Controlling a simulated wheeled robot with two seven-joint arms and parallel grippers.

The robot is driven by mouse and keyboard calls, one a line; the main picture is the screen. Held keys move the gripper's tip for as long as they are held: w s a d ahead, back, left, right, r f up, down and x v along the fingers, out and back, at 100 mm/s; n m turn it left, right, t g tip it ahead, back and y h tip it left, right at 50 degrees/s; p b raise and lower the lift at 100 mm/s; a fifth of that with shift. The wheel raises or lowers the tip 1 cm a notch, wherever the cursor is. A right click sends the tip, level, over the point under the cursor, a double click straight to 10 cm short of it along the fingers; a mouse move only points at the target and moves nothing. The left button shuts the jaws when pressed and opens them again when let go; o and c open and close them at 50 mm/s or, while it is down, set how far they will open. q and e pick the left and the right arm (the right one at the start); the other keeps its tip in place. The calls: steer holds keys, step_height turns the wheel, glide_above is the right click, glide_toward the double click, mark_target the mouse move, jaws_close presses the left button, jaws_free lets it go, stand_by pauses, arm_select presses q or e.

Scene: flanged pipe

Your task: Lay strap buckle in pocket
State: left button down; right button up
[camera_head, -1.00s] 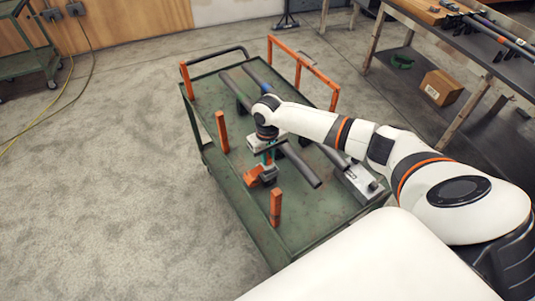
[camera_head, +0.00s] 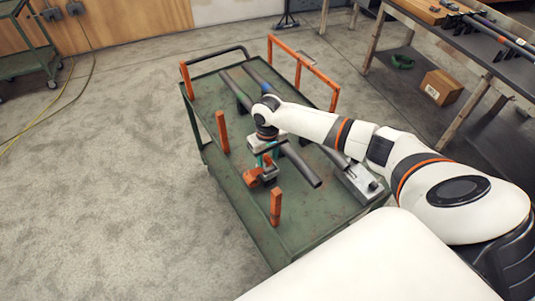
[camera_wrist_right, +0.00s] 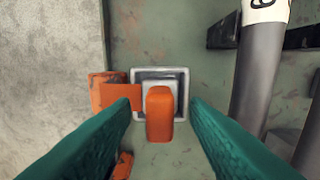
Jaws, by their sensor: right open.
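An orange block (camera_wrist_right: 160,114), which looks like the strap buckle, shows between my right fingers in the right wrist view. Its far end overlaps a grey square pocket (camera_wrist_right: 178,72). I cannot tell how deep it sits. My right gripper (camera_wrist_right: 160,125) is open, with teal fingers apart on both sides of the block. In the head view the right gripper (camera_head: 267,160) is low over the cart, close to the orange piece (camera_head: 254,181). My left gripper is not in view.
Dark pipes (camera_head: 300,165) lie beside my right gripper; one pipe (camera_wrist_right: 258,75) shows to the right in the wrist view. A workbench (camera_head: 480,60) stands at the right.

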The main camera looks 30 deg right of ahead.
mark_target(268, 158)
step_height(268, 158, up, 12)
steer(key=shift+f+b, duration=0.25)
steer(key=shift+b, duration=0.1)
steer(key=shift+f, duration=0.1)
stand_by(0.4)
